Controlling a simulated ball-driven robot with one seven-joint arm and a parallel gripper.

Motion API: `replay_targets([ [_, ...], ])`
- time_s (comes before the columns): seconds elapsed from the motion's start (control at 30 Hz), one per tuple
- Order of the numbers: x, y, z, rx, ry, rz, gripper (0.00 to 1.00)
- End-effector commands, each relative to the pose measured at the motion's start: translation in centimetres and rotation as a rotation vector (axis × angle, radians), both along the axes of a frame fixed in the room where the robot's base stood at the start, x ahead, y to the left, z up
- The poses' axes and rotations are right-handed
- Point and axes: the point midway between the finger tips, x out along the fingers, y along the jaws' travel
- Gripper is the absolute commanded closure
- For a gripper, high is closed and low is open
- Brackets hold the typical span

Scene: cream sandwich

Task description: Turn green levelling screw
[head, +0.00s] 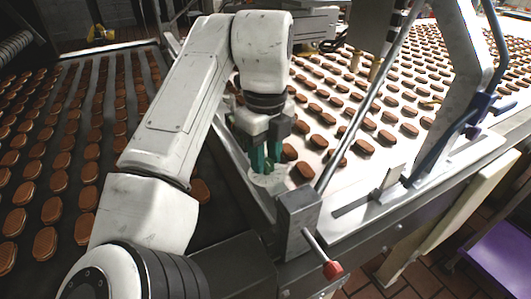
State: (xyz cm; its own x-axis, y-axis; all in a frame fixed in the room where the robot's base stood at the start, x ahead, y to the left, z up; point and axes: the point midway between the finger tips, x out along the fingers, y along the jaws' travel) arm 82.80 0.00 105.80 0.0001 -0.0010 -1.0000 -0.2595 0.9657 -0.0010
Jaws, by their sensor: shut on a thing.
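My gripper (265,158) points down near the middle of the head view, at the near left corner of the white biscuit belt. Its teal fingers are shut on the green levelling screw (259,168), of which only a small green part shows between and behind the fingers. The screw stands over a round pale base (268,181) on the machine's edge. The fingers hide most of the screw, so its turn angle cannot be told.
Brown biscuits lie in rows on the white belt (335,185) at right and the dark belt (70,215) at left. A grey block (298,222) with a red-tipped lever (332,269) stands just right of the gripper. A slanted metal rod (365,105) rises close by. A purple surface (503,255) is at lower right.

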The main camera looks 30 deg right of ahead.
Motion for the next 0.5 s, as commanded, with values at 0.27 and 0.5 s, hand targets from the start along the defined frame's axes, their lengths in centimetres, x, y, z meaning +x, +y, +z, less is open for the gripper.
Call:
replay_targets([
  [0.27, 0.01, 0.0, 0.24, -0.001, 0.0, 0.054, 0.97],
  [0.5, -0.04, 0.0, 0.42, -0.002, 0.002, 0.208, 0.97],
])
